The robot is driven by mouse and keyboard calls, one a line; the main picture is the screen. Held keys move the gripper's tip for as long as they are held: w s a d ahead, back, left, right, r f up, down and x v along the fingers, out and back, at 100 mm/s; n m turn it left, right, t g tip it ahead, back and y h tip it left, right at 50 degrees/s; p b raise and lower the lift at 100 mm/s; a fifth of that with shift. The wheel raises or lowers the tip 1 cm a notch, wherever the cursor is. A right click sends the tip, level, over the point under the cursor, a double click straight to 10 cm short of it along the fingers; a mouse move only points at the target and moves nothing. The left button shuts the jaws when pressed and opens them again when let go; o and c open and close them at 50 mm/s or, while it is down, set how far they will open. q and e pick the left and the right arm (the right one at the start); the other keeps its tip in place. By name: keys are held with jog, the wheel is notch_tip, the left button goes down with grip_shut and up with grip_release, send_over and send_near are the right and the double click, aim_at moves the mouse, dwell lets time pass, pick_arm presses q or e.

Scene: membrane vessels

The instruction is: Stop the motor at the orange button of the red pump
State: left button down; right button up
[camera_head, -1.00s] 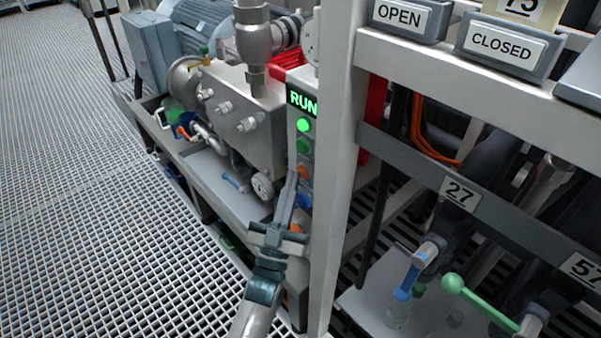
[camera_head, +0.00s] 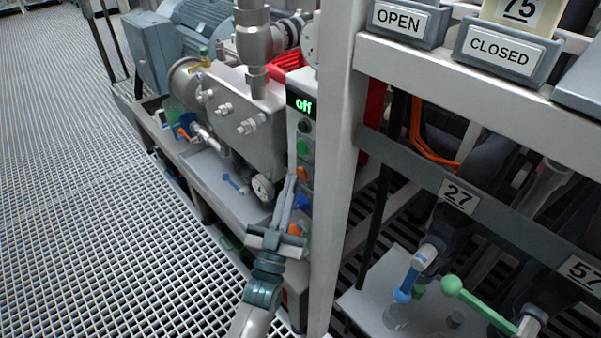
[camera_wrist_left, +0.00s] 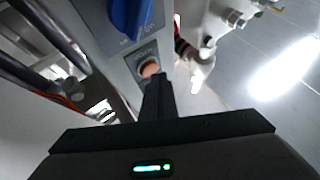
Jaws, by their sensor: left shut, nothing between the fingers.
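The pump's control panel (camera_head: 297,130) is a narrow grey upright box beside the pump block (camera_head: 245,125). Its display (camera_head: 302,105) reads "off" in green. Below it are a dark round lamp (camera_head: 304,127), a green button (camera_head: 303,148) and the orange button (camera_head: 303,173). A blue knob (camera_head: 303,202) sits lower. My left gripper (camera_head: 289,180) is shut and empty, its fingertips just left of the orange button. In the left wrist view the fingertips (camera_wrist_left: 158,78) are close in front of the orange button (camera_wrist_left: 149,68); I cannot tell if they touch. The right gripper is not in view.
A pale frame post (camera_head: 338,150) stands right of the panel. Beyond it are a bar with plate 27 (camera_head: 459,195), a blue lever (camera_head: 410,278) and a green lever (camera_head: 475,298). Open grating floor (camera_head: 80,200) lies to the left.

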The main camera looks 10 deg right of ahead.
pick_arm(q)
jog(key=shift+s+a, duration=0.25)
jog(key=shift+a, duration=0.05)
jog(key=shift+s+a+p, duration=0.6)
jog(key=shift+s+a, duration=0.15)
jog(key=shift+a, duration=0.3)
jog(key=shift+s+a+p, duration=0.6)
jog(key=shift+s+a, duration=0.1)
jog(key=shift+a, duration=0.3)
